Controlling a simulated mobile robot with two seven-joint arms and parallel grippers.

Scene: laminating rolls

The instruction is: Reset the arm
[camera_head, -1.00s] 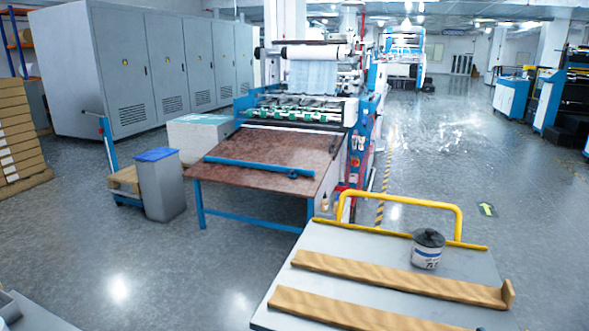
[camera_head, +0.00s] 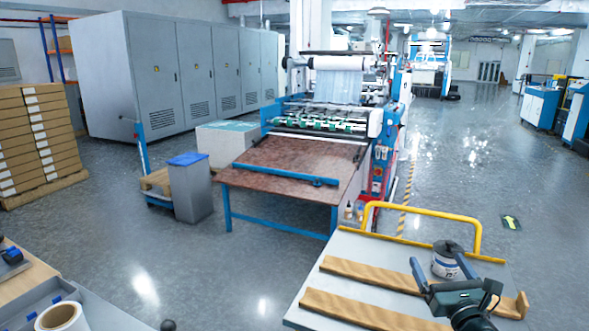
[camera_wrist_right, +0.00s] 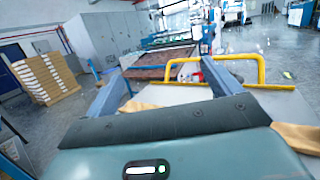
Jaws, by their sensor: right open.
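My right gripper (camera_head: 433,262) comes in at the lower right of the head view, over the grey cart with the yellow handle. Its two fingers stand apart with nothing between them, and they point away toward the cart handle. My left gripper is not in view.
The grey cart (camera_head: 345,247) carries wooden strips (camera_head: 350,312) and has a yellow handle (camera_head: 420,210). A laminating machine with a brown table (camera_head: 285,165) stands beyond. A white roll (camera_head: 62,317) lies at the lower left. Open floor lies between.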

